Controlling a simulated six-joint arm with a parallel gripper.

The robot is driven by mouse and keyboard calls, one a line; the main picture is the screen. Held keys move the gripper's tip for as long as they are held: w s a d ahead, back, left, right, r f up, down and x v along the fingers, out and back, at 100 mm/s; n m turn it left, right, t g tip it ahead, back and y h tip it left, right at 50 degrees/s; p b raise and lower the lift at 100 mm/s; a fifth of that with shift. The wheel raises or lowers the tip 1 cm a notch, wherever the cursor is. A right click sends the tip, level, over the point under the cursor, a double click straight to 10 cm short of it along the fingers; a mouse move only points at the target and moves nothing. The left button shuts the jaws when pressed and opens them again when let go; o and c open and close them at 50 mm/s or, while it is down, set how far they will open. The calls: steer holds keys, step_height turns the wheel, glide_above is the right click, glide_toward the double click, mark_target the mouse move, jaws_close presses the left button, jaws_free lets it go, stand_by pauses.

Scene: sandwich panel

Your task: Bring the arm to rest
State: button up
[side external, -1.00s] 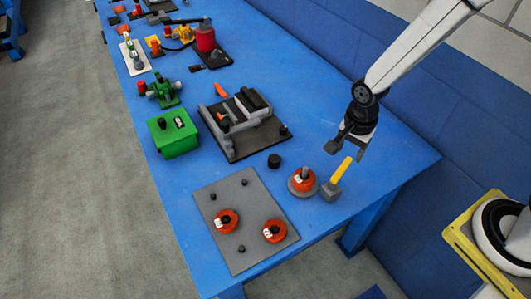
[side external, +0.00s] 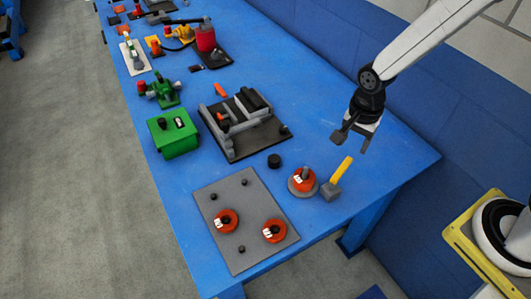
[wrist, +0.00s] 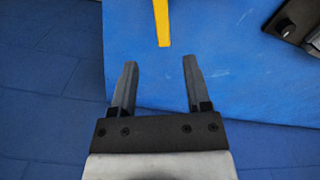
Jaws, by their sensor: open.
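My gripper (side external: 353,143) is open and empty. It hangs above the right part of the blue table, above and a little right of the yellow-handled mallet (side external: 342,170). In the wrist view my gripper's two fingers (wrist: 157,88) are spread apart with only blue surface between them. The yellow handle (wrist: 162,22) shows beyond the fingertips there, apart from them. The mallet's grey head (side external: 331,191) rests on the table.
A round grey disc with an orange part (side external: 302,181) sits beside the mallet. A grey plate (side external: 240,205) carries two orange knobs. A black knob (side external: 274,160), a vise-like fixture (side external: 240,125) and a green box (side external: 174,138) stand further left. The table's right corner (side external: 425,158) is clear.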

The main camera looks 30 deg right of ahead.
steer(key=s+d+r+n+t, duration=0.2)
steer(key=s+d+r+n, duration=0.3)
steer(key=n, duration=0.8)
steer(key=shift+s+r+t, duration=0.25)
steer(key=shift+r+t, duration=0.05)
steer(key=shift+r, duration=0.2)
